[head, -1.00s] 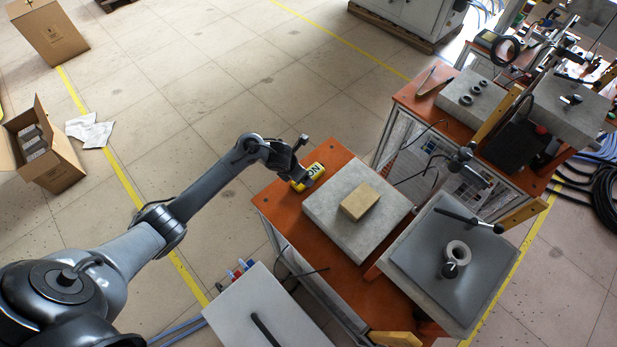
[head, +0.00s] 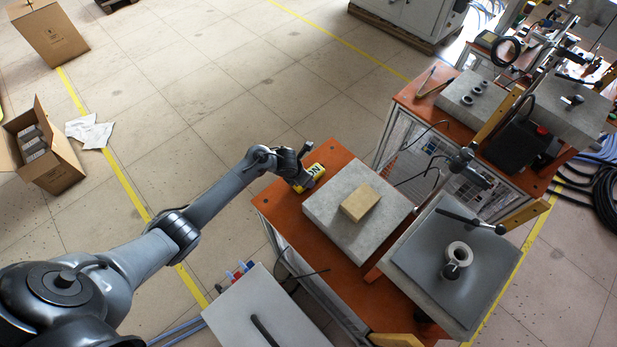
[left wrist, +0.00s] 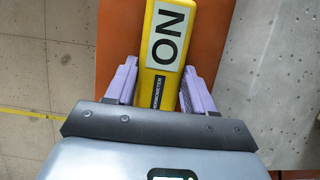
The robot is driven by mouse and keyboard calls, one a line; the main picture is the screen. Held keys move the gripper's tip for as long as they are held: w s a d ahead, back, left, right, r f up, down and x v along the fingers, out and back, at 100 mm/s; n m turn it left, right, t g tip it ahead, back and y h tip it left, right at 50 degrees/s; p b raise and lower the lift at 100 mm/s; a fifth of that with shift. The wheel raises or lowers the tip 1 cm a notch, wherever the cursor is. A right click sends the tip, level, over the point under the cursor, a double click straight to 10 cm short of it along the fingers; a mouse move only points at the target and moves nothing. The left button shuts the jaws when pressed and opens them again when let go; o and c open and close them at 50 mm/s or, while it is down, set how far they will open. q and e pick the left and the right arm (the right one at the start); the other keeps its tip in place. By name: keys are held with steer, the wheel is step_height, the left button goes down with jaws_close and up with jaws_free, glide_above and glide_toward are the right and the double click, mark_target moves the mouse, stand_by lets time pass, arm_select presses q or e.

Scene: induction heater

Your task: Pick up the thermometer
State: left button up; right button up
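The thermometer (head: 312,173) is a yellow device with a white label reading "ON". It lies at the far left corner of the orange table (head: 270,199). In the left wrist view the thermometer (left wrist: 166,50) extends up from between the purple fingers of my left gripper (left wrist: 160,88). The fingers stand on either side of its lower part, with a small gap visible on each side, so the gripper looks open around it. In the head view my left gripper (head: 303,180) is at the thermometer's near-left end and hides part of it. My right gripper does not show.
A grey slab (head: 335,227) with a tan block (head: 360,203) lies right of the thermometer. A dark grey plate with a metal ring (head: 459,252) is further right. A grey box (head: 265,310) stands in front.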

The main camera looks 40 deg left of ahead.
arm_select(q)
steer(key=c, duration=0.6)
steer(key=shift+r, duration=0.1)
